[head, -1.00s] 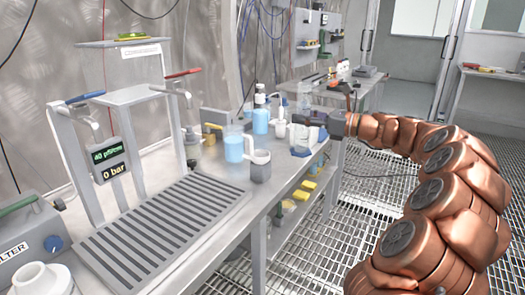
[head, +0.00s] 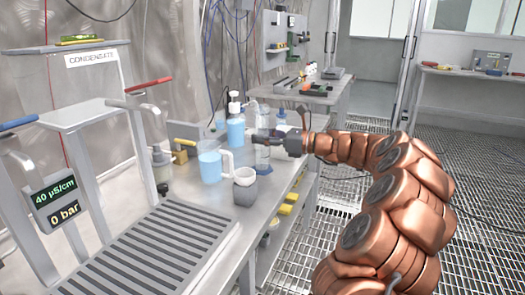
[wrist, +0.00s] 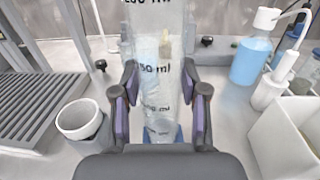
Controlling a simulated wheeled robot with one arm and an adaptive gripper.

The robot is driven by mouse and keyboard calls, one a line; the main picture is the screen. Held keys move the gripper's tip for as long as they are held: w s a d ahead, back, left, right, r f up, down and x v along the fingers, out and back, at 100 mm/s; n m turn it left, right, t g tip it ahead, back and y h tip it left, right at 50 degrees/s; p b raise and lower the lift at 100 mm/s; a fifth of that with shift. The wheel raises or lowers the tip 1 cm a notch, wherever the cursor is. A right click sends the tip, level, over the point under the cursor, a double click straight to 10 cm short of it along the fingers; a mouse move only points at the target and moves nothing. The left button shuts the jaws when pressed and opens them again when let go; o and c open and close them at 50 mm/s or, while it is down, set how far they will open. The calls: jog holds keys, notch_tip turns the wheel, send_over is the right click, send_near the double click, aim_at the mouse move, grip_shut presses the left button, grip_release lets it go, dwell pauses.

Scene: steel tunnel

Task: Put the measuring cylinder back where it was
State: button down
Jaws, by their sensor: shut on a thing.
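The measuring cylinder is a clear tube with black ml marks, seen in the wrist view (wrist: 158,95) between my two fingers. It stands about upright, with blue at its foot. My gripper (wrist: 160,88) is shut on it. In the head view my gripper (head: 268,137) is above the steel bench, just right of the blue bottle, and the cylinder (head: 262,157) shows only faintly below it. I cannot tell whether its foot touches the bench.
A jug of blue liquid (head: 210,166) and a white cup in a grey holder (head: 245,187) stand left of the cylinder. A blue wash bottle (head: 236,130) stands behind. A white box (wrist: 285,138) is close on the right. A slatted drain (head: 165,250) fills the near bench.

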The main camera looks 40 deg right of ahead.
aim_at(265, 147)
notch_tip(265, 147, down, 4)
jog(key=shift+r+b, duration=0.15)
jog(key=shift+b, duration=0.25)
jog(key=shift+r, duration=0.1)
jog(key=c, duration=0.6)
grip_release()
jog(key=shift+s+d, duration=0.15)
jog(key=shift+s, duration=0.1)
jog(key=p+v, duration=0.2)
jog(key=v, duration=0.9)
jog(key=shift+s, duration=0.2)
jog(key=shift+d, duration=0.1)
